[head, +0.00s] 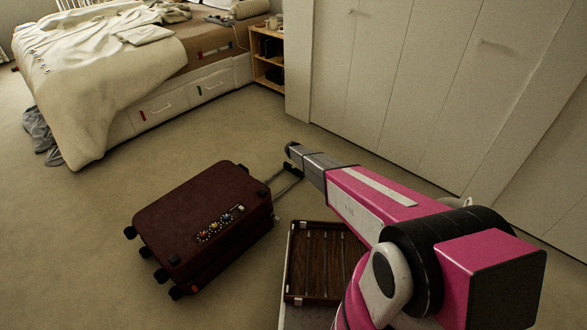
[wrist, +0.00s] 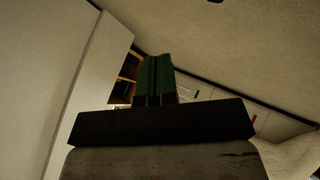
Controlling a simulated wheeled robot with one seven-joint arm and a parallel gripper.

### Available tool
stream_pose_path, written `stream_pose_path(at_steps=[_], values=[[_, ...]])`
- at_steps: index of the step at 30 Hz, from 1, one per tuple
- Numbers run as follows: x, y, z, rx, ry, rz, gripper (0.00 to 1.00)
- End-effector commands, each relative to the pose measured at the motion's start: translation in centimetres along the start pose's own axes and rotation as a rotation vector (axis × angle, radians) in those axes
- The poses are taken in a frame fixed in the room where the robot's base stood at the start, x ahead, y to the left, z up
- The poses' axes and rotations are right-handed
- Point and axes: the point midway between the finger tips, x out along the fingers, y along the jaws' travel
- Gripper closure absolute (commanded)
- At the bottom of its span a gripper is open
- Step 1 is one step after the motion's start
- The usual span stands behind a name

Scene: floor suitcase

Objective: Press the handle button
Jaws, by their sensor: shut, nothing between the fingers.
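A dark maroon suitcase (head: 190,215) lies flat on the carpet in the head view, wheels toward the lower left. Its telescopic handle (head: 289,183) is drawn out to the upper right, with a dark grip at its end. I cannot make out a button on the grip. The dark end of my arm, where my gripper (head: 291,148) is, shows just above the handle grip; contact cannot be told. In the wrist view my gripper's green fingers (wrist: 155,80) are together with nothing between them. I cannot identify the suitcase or its handle in the wrist view.
A bed with drawers (head: 165,103) stands at the upper left, beside a wooden shelf (head: 268,60). White closet doors (head: 400,80) line the right. A slatted brown tray (head: 320,262) lies below my arm. Carpet between bed and suitcase is clear.

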Motion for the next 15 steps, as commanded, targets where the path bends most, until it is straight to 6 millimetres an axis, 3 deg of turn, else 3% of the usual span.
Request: stream_pose_path(at_steps=[7, 15], values=[[0.8, -0.5, 0.5, 0.0, -0.001, 0.0, 1.0], [3.2, -2.2, 2.2, 0.001, -0.002, 0.0, 1.0]])
